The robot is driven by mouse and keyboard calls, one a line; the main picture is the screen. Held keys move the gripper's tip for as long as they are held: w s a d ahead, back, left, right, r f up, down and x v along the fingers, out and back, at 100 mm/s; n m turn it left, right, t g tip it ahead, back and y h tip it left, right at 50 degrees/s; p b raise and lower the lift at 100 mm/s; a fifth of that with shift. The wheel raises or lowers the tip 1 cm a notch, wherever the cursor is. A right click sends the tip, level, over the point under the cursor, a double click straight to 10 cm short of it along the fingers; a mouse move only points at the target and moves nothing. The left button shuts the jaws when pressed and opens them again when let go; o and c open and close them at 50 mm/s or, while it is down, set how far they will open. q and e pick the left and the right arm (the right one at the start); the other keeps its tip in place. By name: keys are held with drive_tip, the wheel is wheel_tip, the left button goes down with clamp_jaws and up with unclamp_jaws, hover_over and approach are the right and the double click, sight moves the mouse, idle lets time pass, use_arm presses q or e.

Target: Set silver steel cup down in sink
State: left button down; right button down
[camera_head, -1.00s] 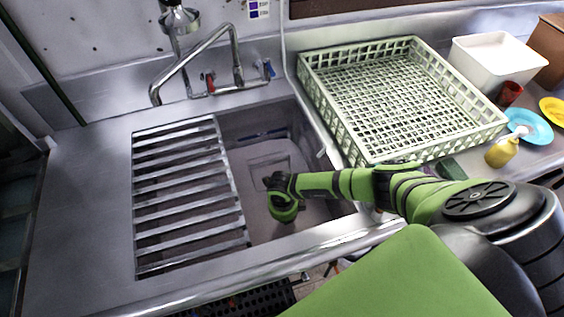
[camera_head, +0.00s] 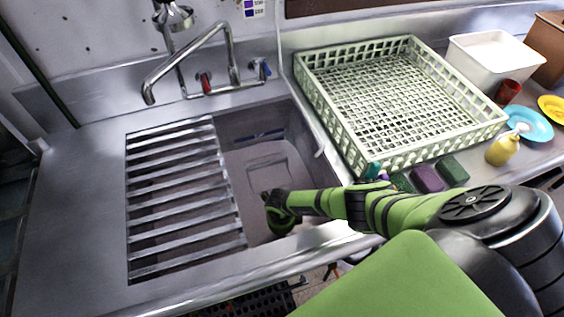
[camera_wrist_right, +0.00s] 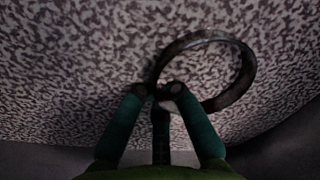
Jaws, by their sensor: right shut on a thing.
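The silver steel cup (camera_wrist_right: 247,70) shows in the right wrist view as a dark metallic ring, its rim seen from above. The fingers of my right gripper (camera_wrist_right: 165,92) are shut on the near left part of that rim. In the head view my right gripper (camera_head: 278,218) is down inside the sink basin (camera_head: 262,140), near its front wall; the cup is hidden there behind the gripper. A speckled surface fills the wrist view behind the cup; whether the cup touches it I cannot tell. My left gripper is not in view.
A slatted metal rack (camera_head: 180,200) covers the left part of the sink. A faucet (camera_head: 190,65) stands behind it. A pale green dish crate (camera_head: 400,100) is on the right counter. Sponges (camera_head: 428,179), a yellow bottle (camera_head: 502,150), a red cup (camera_head: 508,92) and plates (camera_head: 530,124) are farther right.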

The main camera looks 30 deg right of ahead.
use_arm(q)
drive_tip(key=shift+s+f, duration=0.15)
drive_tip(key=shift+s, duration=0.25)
use_arm(e)
drive_tip(key=c, duration=1.4)
unclamp_jaws()
drive_tip(key=shift+f, duration=0.15)
